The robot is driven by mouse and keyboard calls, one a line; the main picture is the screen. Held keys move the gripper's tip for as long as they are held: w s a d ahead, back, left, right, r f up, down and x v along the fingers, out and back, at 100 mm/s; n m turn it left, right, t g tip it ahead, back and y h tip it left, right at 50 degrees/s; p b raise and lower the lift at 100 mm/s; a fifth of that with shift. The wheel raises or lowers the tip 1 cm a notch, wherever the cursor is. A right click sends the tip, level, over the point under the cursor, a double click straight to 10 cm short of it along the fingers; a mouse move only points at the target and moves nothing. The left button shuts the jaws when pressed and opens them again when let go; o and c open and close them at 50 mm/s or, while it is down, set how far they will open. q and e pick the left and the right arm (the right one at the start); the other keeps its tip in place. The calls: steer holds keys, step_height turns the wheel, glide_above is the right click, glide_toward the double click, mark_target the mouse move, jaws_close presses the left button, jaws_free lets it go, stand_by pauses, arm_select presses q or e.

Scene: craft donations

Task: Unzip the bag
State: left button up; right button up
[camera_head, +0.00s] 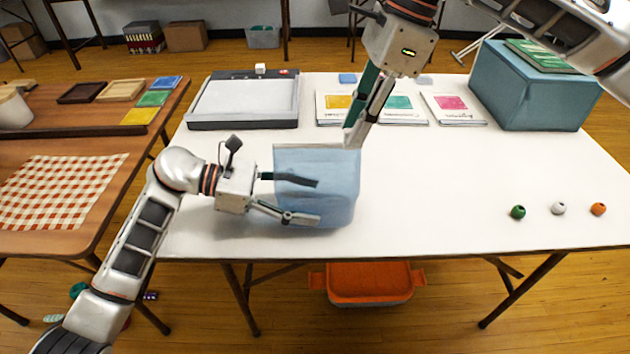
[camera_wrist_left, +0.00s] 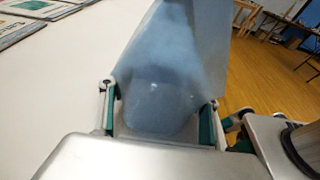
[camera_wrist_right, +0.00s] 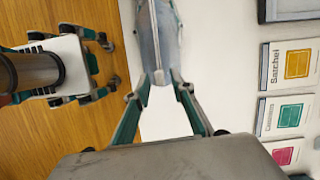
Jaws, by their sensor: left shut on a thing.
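The bag (camera_head: 338,180) is a soft light-blue pouch standing on the white table, with a paler strip along its top edge. I cannot make out the zip pull. My left gripper (camera_head: 305,200) is shut on the bag from the left, with one finger across its front. In the left wrist view the bag (camera_wrist_left: 160,95) fills the space between the fingers (camera_wrist_left: 160,105). My right gripper (camera_head: 352,140) points down at the bag's top right corner. In the right wrist view a gap shows between its fingertips (camera_wrist_right: 162,78), with the bag's narrow end (camera_wrist_right: 160,45) just beyond.
Several booklets (camera_head: 398,108) and a grey paper trimmer (camera_head: 243,100) lie behind the bag. A teal box (camera_head: 530,90) stands at the back right. Three beads (camera_head: 558,208) lie at the front right.

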jaws_close()
steer(key=shift+a, duration=0.15)
glide_toward(287, 152)
steer(key=shift+x, duration=2.55)
steer(key=shift+o, duration=0.8)
jaws_free()
steer(key=shift+r, duration=0.15)
steer(key=shift+c, duration=0.8)
steer(key=shift+r, duration=0.1)
step_height(287, 152, up, 7)
